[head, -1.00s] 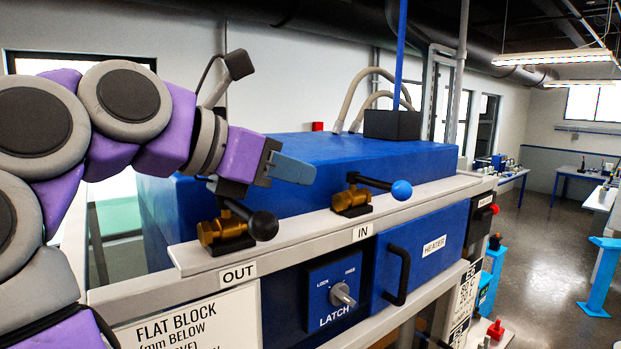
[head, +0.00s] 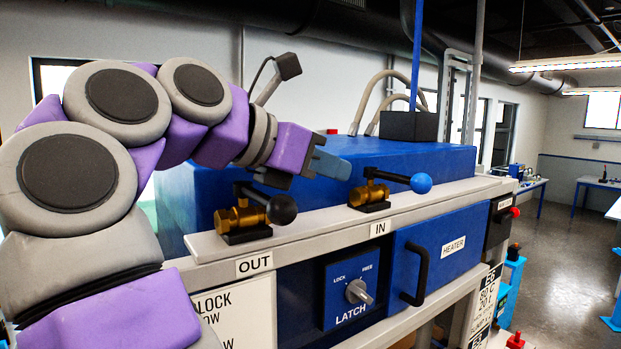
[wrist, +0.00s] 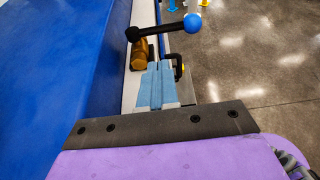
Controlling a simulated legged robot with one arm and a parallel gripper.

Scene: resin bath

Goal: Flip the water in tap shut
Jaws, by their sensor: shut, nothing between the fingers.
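The IN tap (head: 369,193) is a brass valve on the grey ledge above the IN label (head: 380,228). Its black lever ends in a blue ball (head: 421,183) and points right, out from the ledge. My gripper (head: 333,167) is shut and empty, just left of the tap and slightly above it, apart from it in the head view. In the wrist view, the shut blue fingers (wrist: 156,86) point toward the brass body (wrist: 139,54), and the lever with its blue ball (wrist: 192,23) crosses ahead of the fingertips. Whether they touch is unclear.
The OUT tap (head: 240,218), with a black ball, stands left of the IN tap, below my wrist. The blue tank lid (head: 310,165) rises behind the ledge. Below are a latch knob (head: 359,291) and the HEATER door's black handle (head: 416,275).

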